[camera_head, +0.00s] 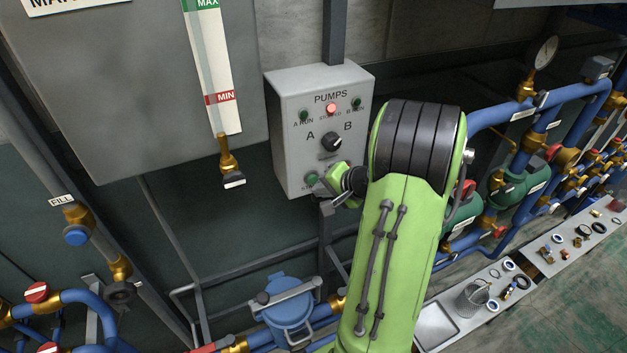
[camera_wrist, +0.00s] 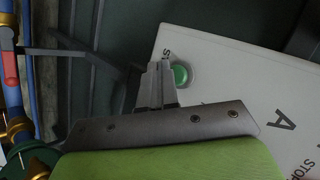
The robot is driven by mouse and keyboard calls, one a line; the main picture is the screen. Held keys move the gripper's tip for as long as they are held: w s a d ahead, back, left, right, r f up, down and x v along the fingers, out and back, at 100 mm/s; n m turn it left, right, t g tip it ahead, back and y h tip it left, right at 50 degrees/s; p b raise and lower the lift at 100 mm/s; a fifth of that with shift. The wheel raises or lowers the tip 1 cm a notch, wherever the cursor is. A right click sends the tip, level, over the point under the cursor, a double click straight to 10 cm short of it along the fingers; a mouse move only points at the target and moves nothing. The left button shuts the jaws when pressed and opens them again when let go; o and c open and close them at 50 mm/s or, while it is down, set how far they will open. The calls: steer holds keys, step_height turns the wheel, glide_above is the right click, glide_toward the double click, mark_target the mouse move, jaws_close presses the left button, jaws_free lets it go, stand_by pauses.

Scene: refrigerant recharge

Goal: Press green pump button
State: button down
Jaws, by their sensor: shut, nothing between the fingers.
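The grey pump control box (camera_head: 285,95) labelled PUMPS hangs on a post in the head view. The green button (camera_head: 312,178) sits at its lower left. In the wrist view the green button (camera_wrist: 180,75) shows on the box's pale face (camera_wrist: 235,85). My gripper (camera_wrist: 160,68) is shut and empty, its fingertips just left of the button in that view. Whether they touch it cannot be told. In the head view my arm hides the lower right of the box and most of my gripper.
A black selector knob (camera_head: 332,142) and a lit red lamp (camera_head: 331,109) are on the box. A sight gauge (camera_head: 212,70) stands to its left. Blue pipes (camera_head: 490,115) run at right. A blue lidded strainer (camera_head: 290,310) is below.

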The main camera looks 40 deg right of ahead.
stand_by(0.7)
steer(key=shift+w+d, duration=0.15)
steer(key=shift+w, duration=0.3)
steer(key=shift+w+d, duration=0.15)
steer(key=shift+w, duration=0.3)
stand_by(0.5)
stand_by(0.3)
steer(key=shift+s+a, duration=0.3)
steer(key=shift+s, duration=0.55)
steer(key=s+b, duration=0.1)
steer(key=s, duration=0.1)
steer(key=s+a+b, duration=0.1)
steer(key=s, duration=0.2)
steer(key=shift+a, duration=0.2)
steer(key=shift+w, duration=0.15)
stand_by(0.3)
